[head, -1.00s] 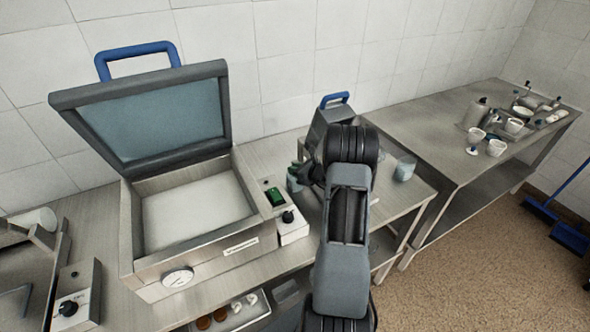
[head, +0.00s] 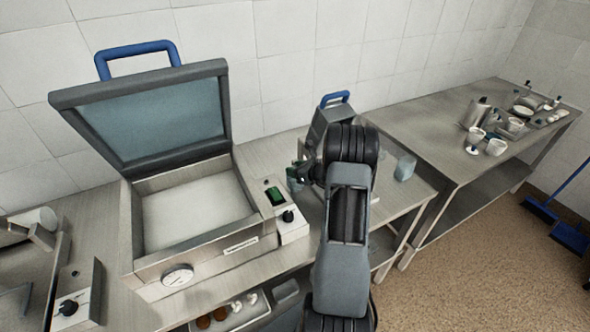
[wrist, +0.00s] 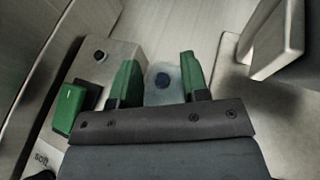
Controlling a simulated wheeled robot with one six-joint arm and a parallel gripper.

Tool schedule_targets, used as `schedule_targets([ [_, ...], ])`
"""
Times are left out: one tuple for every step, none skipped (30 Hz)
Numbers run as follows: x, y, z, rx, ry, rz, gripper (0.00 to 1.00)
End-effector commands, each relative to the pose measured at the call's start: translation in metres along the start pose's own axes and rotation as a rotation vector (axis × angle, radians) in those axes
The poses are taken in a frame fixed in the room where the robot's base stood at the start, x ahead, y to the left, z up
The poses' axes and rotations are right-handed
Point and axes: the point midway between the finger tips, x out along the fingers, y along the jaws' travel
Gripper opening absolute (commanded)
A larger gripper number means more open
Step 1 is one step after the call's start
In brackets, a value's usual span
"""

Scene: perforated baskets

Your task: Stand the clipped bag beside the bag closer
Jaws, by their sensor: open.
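My gripper (head: 299,172) is open, over the bench between the control box and the grey machine. In the wrist view its two green fingers (wrist: 158,78) stand apart. A metal part of a machine (wrist: 276,40) shows at the right in the wrist view.
A large open-lidded machine (head: 195,245) fills the left of the bench. The control box with a green switch (head: 291,224) is beside it. A pale blue translucent object (head: 405,168) stands right of my arm. A farther table (head: 440,140) holds cups and jugs at its far end.

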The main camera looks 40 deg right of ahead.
Motion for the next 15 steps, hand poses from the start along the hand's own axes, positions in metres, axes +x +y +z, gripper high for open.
schedule_targets([
  [-0.006, -0.001, 0.000, 0.000, -0.001, -0.002, 0.42],
  [-0.010, -0.001, -0.001, 0.000, 0.000, -0.003, 0.42],
  [-0.016, -0.002, 0.000, -0.001, -0.001, -0.004, 0.42],
  [-0.022, -0.002, -0.001, 0.000, 0.000, -0.005, 0.42],
  [-0.028, -0.002, -0.001, 0.000, 0.000, -0.005, 0.42],
  [-0.036, -0.001, -0.001, 0.000, -0.001, -0.005, 0.42],
  [-0.043, -0.002, -0.001, 0.000, -0.002, -0.006, 0.42],
  [-0.048, -0.002, -0.001, -0.001, -0.001, -0.005, 0.42],
  [-0.057, -0.002, -0.001, -0.001, -0.001, -0.006, 0.42],
  [-0.062, -0.001, -0.001, -0.001, -0.001, -0.005, 0.42],
  [-0.068, -0.001, -0.001, -0.001, -0.001, -0.005, 0.42],
  [-0.075, -0.002, -0.001, -0.001, -0.002, -0.005, 0.42],
  [-0.080, -0.001, -0.001, -0.001, -0.001, -0.004, 0.42],
  [-0.085, -0.001, -0.001, 0.000, -0.001, -0.005, 0.42],
  [-0.091, -0.001, -0.001, 0.000, 0.000, -0.004, 0.42],
])
